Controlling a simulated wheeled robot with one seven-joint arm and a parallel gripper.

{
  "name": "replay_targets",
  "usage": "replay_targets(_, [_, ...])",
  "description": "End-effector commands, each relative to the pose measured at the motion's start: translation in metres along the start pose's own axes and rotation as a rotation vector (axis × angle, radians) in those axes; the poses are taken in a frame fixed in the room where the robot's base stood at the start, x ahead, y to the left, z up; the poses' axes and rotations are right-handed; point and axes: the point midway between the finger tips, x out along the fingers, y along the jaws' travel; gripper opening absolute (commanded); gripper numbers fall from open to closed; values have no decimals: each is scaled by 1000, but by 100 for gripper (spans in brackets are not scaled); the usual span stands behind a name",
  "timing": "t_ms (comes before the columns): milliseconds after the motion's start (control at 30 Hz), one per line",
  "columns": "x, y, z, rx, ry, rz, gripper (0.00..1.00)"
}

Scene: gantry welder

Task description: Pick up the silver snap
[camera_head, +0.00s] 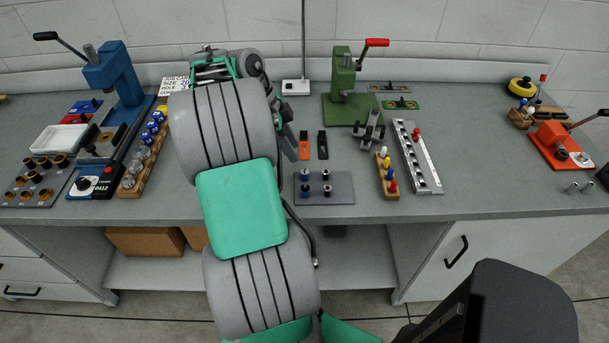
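I cannot make out for certain which small part is the silver snap. Silver round pieces (136,166) sit in the front part of a wooden rack (126,194) on the left, with blue ones (152,127) behind them. My arm crosses the middle of the view and hides part of the bench. The end of my gripper (290,148) shows only partly at the arm's right edge, above the back-middle of the bench, right of the rack. Its fingers are too hidden to tell whether they are open or hold anything.
A blue lever press (116,75) stands left, beside a white tray (60,139). A green press with red handle (343,75), a grey pin plate (335,190) and a metal rail (417,157) are right of my arm. A red press (556,143) stands far right.

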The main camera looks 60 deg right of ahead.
Motion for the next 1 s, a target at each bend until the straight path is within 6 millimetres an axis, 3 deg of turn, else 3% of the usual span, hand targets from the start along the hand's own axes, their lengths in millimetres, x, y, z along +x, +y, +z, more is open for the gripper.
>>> replay_targets(500, [74, -1, 1, 12, 1, 1, 38])
replay_targets(700, [75, -2, 1, 12, 1, -1, 38])
replay_targets(1000, [74, -2, 2, 11, 0, -1, 15])
